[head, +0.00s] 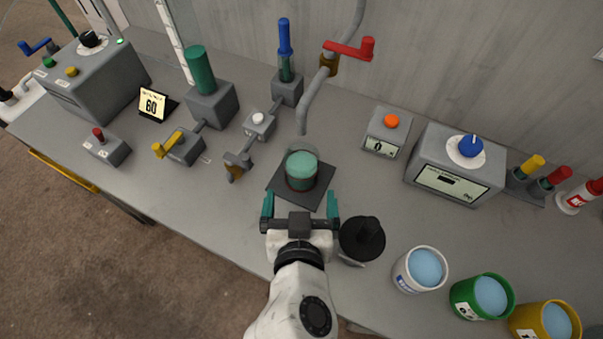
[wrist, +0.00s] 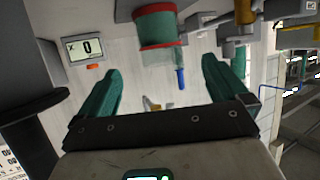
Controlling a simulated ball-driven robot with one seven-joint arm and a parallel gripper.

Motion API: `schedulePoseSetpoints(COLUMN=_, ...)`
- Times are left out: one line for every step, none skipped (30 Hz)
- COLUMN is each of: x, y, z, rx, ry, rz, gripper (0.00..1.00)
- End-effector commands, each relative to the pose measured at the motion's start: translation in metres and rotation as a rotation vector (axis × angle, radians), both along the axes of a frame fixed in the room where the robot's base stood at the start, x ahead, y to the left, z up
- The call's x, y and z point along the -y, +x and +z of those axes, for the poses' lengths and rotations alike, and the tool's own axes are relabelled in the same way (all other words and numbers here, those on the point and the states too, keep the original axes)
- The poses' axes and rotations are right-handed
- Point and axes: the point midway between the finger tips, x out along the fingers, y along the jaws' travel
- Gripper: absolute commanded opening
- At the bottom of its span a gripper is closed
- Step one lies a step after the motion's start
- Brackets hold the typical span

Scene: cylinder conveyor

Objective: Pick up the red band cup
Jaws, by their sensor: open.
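The red band cup (head: 301,170) stands upright on a dark square pad (head: 285,193) near the middle of the bench, under the end of a grey pipe. It looks clear with green contents, and a red band shows low on its side. My gripper (head: 300,203) is open and empty, its two teal fingers in front of the cup, one toward each side and not touching it. In the wrist view the cup (wrist: 157,28) shows beyond the open fingers, roughly centred between them, with red at its edges.
A black round-topped object (head: 362,238) stands close to the right of my gripper. White (head: 405,280), green (head: 466,303) and yellow (head: 530,325) cups stand at the front right. A red-handled valve (head: 350,50) and pipe are behind the cup.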

Motion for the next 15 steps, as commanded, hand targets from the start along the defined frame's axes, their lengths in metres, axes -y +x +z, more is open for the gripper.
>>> schedulePoseSetpoints(x=0.0, y=0.002, z=-0.003, rx=0.001, ry=0.0, rz=-0.001, gripper=1.0)
schedulePoseSetpoints(x=0.0, y=0.005, z=-0.004, rx=0.001, ry=0.0, rz=-0.001, gripper=1.0)
schedulePoseSetpoints(x=-0.001, y=0.009, z=-0.004, rx=0.002, ry=-0.001, rz=-0.002, gripper=1.0)
schedulePoseSetpoints(x=-0.001, y=0.013, z=-0.005, rx=0.002, ry=-0.001, rz=-0.002, gripper=1.0)
schedulePoseSetpoints(x=-0.002, y=0.018, z=-0.007, rx=0.001, ry=-0.001, rz=-0.002, gripper=1.0)
schedulePoseSetpoints(x=-0.002, y=0.024, z=-0.009, rx=0.0, ry=0.0, rz=-0.002, gripper=1.0)
schedulePoseSetpoints(x=-0.002, y=0.028, z=-0.011, rx=0.0, ry=0.0, rz=-0.003, gripper=1.0)
schedulePoseSetpoints(x=-0.003, y=0.032, z=-0.012, rx=0.001, ry=0.0, rz=-0.002, gripper=1.0)
schedulePoseSetpoints(x=-0.003, y=0.038, z=-0.015, rx=0.001, ry=-0.001, rz=-0.002, gripper=1.0)
schedulePoseSetpoints(x=-0.003, y=0.041, z=-0.016, rx=0.001, ry=-0.001, rz=-0.002, gripper=1.0)
schedulePoseSetpoints(x=-0.003, y=0.044, z=-0.018, rx=0.0, ry=-0.001, rz=-0.002, gripper=1.0)
schedulePoseSetpoints(x=-0.004, y=0.047, z=-0.019, rx=0.001, ry=0.0, rz=-0.001, gripper=1.0)
schedulePoseSetpoints(x=-0.004, y=0.049, z=-0.02, rx=0.001, ry=0.0, rz=0.0, gripper=1.0)
schedulePoseSetpoints(x=-0.004, y=0.05, z=-0.021, rx=0.001, ry=0.001, rz=0.0, gripper=1.0)
schedulePoseSetpoints(x=-0.004, y=0.052, z=-0.022, rx=0.0, ry=0.001, rz=-0.001, gripper=1.0)
